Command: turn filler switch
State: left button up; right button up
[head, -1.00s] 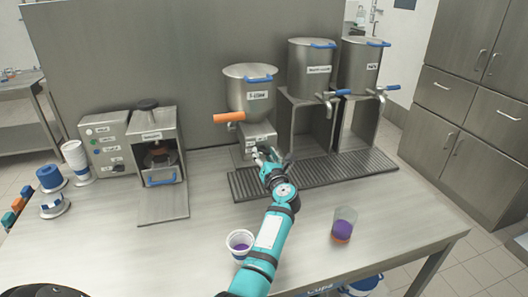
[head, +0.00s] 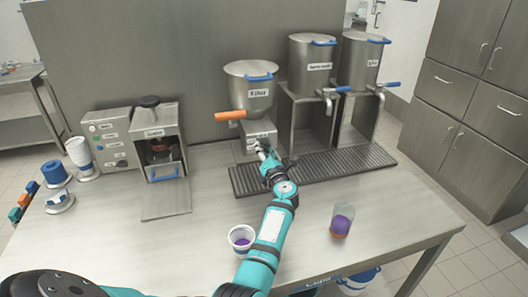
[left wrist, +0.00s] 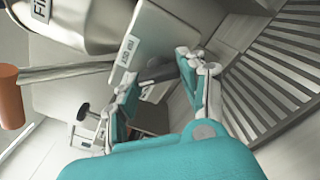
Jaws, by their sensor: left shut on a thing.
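The filler (head: 247,92) is a steel hopper with a blue handle and an orange lever (head: 230,115), standing on a small steel base (head: 262,133) at the back of the table. My left gripper (head: 264,154) is at the front of this base. In the left wrist view its fingers (left wrist: 157,84) are shut on the dark filler switch (left wrist: 158,73), just below a labelled plate. The fingers partly hide the switch. The orange lever also shows in the left wrist view (left wrist: 11,97). My right gripper is not in view.
A ribbed drip tray (head: 315,171) lies right of the gripper, before two steel pots (head: 313,65) on stands. A white cup with purple contents (head: 241,237) stands beside my left arm. A clear cup with purple contents (head: 341,221) stands further right. A steel machine (head: 156,130) stands left.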

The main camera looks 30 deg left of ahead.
pick_arm(q)
jog(key=o, duration=1.2)
jog(key=shift+c, duration=0.2)
